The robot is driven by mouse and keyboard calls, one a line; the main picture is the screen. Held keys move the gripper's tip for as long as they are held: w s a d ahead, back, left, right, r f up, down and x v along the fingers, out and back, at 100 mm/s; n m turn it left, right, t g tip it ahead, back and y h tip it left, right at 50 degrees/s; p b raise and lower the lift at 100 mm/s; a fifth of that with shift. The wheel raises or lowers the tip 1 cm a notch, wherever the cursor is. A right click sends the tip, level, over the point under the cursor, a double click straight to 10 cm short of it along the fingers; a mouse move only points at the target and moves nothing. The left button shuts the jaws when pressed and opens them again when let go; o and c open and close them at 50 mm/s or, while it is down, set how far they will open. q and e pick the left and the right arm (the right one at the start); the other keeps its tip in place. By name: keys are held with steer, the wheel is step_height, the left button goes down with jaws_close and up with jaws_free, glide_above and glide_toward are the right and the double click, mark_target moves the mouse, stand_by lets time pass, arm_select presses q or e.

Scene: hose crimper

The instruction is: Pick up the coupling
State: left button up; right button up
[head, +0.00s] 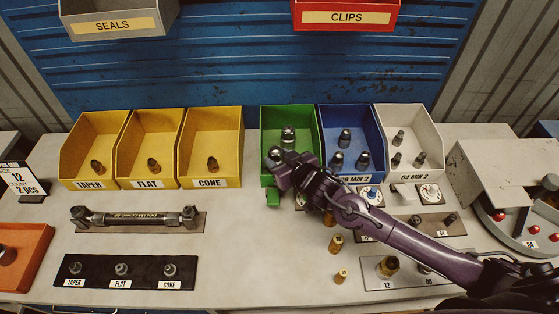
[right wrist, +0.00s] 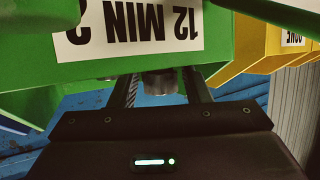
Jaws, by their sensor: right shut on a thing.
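My right gripper (head: 277,157) reaches over the front of the green bin (head: 267,125). In the right wrist view its two fingers (right wrist: 162,88) are shut on a metallic coupling (right wrist: 160,83), partly hidden behind the bin's front edge. A round metal end also shows at the gripper tip in the head view. Another dark metal coupling (head: 288,135) is in the green bin behind the gripper. The bin's label (right wrist: 130,32) reads 12 MIN 2, upside down in the wrist view. My left gripper is not in view.
The blue bin (head: 324,122) and white bin (head: 436,140) stand to the right, each with several fittings. Yellow bins (head: 88,130) stand to the left. A long tool (head: 130,218) lies on a plate at front left. The bench's middle front (head: 260,260) is clear.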

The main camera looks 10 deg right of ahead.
step_height(320, 180, up, 19)
steer(key=shift+r, duration=0.1)
steer(key=shift+a, duration=0.1)
